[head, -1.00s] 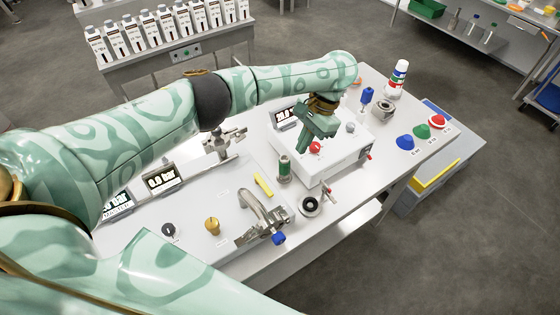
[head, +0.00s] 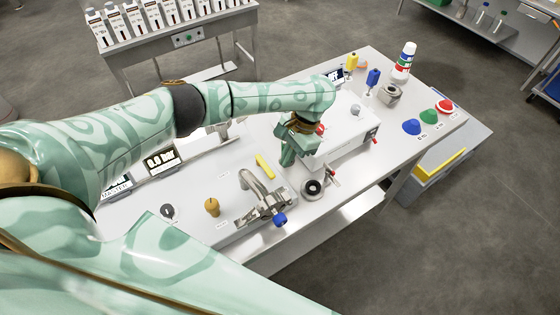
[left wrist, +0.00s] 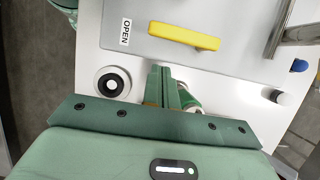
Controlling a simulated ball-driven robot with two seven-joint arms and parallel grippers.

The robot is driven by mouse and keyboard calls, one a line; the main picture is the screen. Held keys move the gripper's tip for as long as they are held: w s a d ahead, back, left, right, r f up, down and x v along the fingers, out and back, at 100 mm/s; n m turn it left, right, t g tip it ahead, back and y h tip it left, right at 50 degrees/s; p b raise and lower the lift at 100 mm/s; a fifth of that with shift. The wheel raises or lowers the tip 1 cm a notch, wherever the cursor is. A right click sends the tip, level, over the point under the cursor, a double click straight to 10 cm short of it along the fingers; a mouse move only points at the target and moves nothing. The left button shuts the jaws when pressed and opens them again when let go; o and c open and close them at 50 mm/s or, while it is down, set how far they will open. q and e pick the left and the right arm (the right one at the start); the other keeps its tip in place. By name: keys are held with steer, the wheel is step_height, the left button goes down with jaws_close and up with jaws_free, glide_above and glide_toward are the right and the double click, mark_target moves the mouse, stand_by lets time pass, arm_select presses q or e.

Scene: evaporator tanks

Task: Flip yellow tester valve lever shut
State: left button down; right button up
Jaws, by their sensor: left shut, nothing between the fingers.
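The yellow lever (head: 265,167) lies on the light panel on the bench, left of my left gripper (head: 288,160) in the head view. In the left wrist view the yellow lever (left wrist: 184,36) shows as a bar at the top, beside an OPEN label (left wrist: 126,32). My left gripper (left wrist: 166,78) is shut and empty, with its fingertips apart from the lever. My right gripper is out of view.
A curved metal pipe with a blue-ended valve (head: 279,219) stands near the lever. A black-and-white round fitting (head: 313,188) is right of the gripper. A white instrument box (head: 345,137) stands behind it. A brass knob (head: 212,206) and a pressure display (head: 161,158) are at the left.

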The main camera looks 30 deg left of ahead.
mark_target(265, 169)
arm_select(q)
steer(key=shift+s+a+r, duration=0.1)
steer(key=shift+s+a, duration=0.2)
steer(key=shift+s, duration=0.25)
steer(key=shift+s+a+r, duration=0.1)
steer(key=shift+s+a, duration=0.2)
steer(key=shift+s, duration=0.25)
